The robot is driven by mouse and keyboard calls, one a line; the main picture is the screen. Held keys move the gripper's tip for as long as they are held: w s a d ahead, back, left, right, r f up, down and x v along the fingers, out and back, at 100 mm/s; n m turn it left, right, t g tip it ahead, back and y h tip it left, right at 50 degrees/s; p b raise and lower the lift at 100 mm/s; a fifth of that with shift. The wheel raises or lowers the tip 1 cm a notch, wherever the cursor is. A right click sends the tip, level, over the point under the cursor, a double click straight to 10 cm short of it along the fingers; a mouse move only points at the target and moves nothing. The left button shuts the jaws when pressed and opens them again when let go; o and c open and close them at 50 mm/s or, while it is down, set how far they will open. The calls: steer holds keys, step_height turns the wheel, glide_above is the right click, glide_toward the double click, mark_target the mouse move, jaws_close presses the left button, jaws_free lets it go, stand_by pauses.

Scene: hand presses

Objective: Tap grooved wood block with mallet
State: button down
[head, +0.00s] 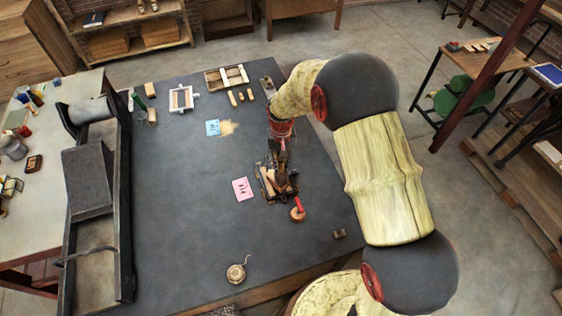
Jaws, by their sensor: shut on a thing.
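My gripper (282,184) is at the right-middle of the dark table, low over a small dark-framed press (268,181) with wooden parts. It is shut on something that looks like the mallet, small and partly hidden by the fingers. A red handle (299,204) with a round wooden piece (297,215) shows just below the fingertips. I cannot tell how it joins what I hold, or whether it touches the table. I cannot pick out the grooved wood block for sure; a small brown block (339,234) lies near the table's right edge.
A large dark press (124,200) fills the left side of the dark table (180,240). Trays and small blocks are at the back. The front-left middle is clear.

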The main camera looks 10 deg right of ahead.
steer(key=shift+f, duration=0.6)
steer(key=shift+r+p, duration=0.75)
steer(key=shift+r, duration=1.05)
steer(key=shift+w, duration=0.1)
steer(key=shift+w+a+f, duration=0.2)
steer(key=shift+w+a, duration=0.15)
steer(key=shift+w, duration=0.1)
steer(key=shift+w+a+f+b, duration=0.1)
steer(key=shift+w+a+b, duration=0.15)
steer(key=shift+w+a, duration=0.25)
steer(key=shift+w+a+f+b, duration=0.1)
steer(key=shift+w+a+b, duration=0.15)
steer(key=shift+w, duration=0.4)
step_height(320, 180, down, 2)
steer(key=shift+f+b, duration=0.1)
steer(key=shift+b, duration=0.6)
